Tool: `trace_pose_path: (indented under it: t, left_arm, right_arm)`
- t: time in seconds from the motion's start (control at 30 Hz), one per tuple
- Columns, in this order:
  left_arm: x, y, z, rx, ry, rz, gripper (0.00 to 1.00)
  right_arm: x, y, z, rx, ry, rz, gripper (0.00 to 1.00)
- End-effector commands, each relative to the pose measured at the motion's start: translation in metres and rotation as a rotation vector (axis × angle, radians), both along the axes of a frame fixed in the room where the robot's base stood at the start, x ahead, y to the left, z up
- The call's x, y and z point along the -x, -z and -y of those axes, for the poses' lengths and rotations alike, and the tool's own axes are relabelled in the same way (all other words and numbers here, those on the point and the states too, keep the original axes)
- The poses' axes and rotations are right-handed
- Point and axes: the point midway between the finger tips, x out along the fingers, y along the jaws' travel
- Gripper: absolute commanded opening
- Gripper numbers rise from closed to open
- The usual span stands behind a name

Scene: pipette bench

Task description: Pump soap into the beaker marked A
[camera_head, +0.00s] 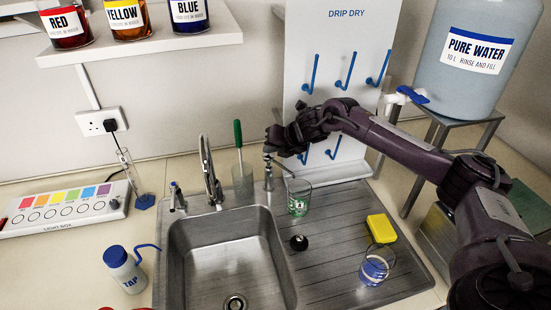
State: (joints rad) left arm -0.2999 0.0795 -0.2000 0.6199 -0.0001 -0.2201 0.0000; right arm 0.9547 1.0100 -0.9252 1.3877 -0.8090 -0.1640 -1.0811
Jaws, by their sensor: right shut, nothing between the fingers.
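The metal soap pump (268,178) stands at the back right corner of the sink, its thin spout reaching right toward a glass beaker with a green mark (299,197). This beaker stands upright on the drainboard close to the spout end; its letter is too small to read surely. A second glass beaker with a blue mark (375,268) stands farther forward on the drainboard. My right gripper (273,143) is shut and empty, right at or just above the pump head; whether it touches cannot be told. My left gripper is not in view.
The sink (225,258) with its tap (209,170) lies left of the drainboard. A yellow sponge (381,228) and a black stopper (299,243) lie on the drainboard. A peg rack (330,90) stands behind. A TAP bottle (125,270) stands left of the sink.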

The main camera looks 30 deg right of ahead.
Motion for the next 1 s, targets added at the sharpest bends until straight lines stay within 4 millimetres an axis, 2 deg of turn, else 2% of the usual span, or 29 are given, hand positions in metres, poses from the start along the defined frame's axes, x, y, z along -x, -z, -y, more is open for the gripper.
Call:
trace_pose_path:
  t: [0.1,0.5,1.0]
  left_arm:
    - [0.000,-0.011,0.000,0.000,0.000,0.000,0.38]
    - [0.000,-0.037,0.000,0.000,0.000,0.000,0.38]
    - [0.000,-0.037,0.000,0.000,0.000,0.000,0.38]
  right_arm:
    - [0.000,-0.016,0.000,0.000,0.001,0.002,0.00]
    - [-0.001,-0.055,0.000,-0.001,0.001,0.003,0.00]
    - [-0.001,-0.056,0.000,0.000,0.001,0.003,0.00]
